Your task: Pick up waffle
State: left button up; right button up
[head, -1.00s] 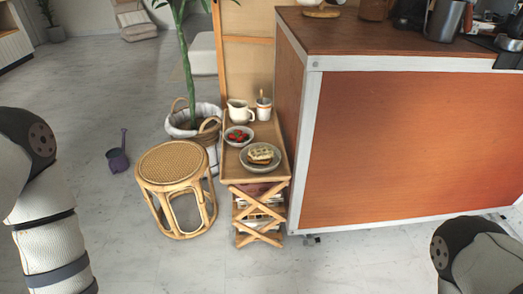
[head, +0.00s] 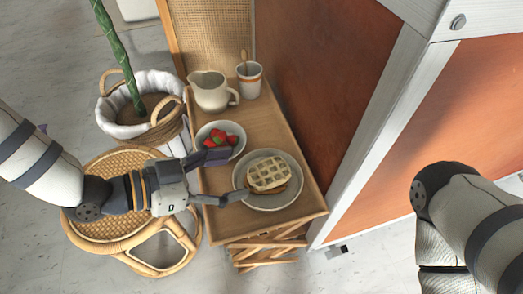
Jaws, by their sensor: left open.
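The waffle (head: 268,174) lies on a grey plate (head: 272,203) on the small wooden side table, near its front end. It is golden with a pale grid top, and something browner shows beneath its edge. My left gripper (head: 218,178) is open and empty, reaching in from the left. Its lower finger reaches over the plate's left rim, close to the waffle's left side. Its upper finger is near the bowl of strawberries. I cannot tell whether any finger touches the plate. My right arm shows at the right, but its gripper is out of view.
A bowl of strawberries (head: 220,135) stands just behind the plate. A cream jug (head: 211,91) and a cup with a spoon (head: 249,78) stand farther back. The cart's side panel (head: 315,70) closes off the right. A rattan stool (head: 112,225) is under my left arm.

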aim_at(283, 165)
pick_arm(q)
jog(key=b+x, duration=0.3)
jog(key=x, duration=0.8)
jog(key=shift+w+d+f, duration=0.1)
jog(key=shift+d, duration=0.3)
pick_arm(e)
jog(key=x, duration=0.3)
jog(key=shift+w+f, duration=0.2)
pick_arm(q)
jog(key=shift+c, duration=0.6)
jog(key=c, duration=0.8)
